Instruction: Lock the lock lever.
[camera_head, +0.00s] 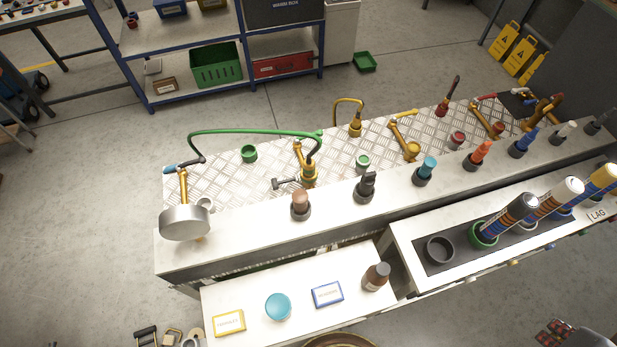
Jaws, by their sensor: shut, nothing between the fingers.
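I cannot say for sure which part is the lock lever. A brass fitting (308,175) stands on the bench's patterned metal plate, near its middle left. A short dark lever (286,184) sticks out from it to the left. A silver drum (185,222) with a brass arm (183,187) sits at the left end of the bench.
Several coloured-handled tools stand along the front ledge (235,237), including a brown one (301,204) and a black one (366,186). More brass fittings (411,149) stand at the right. A lower shelf holds a blue-lidded jar (278,306) and a brown bottle (376,277).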

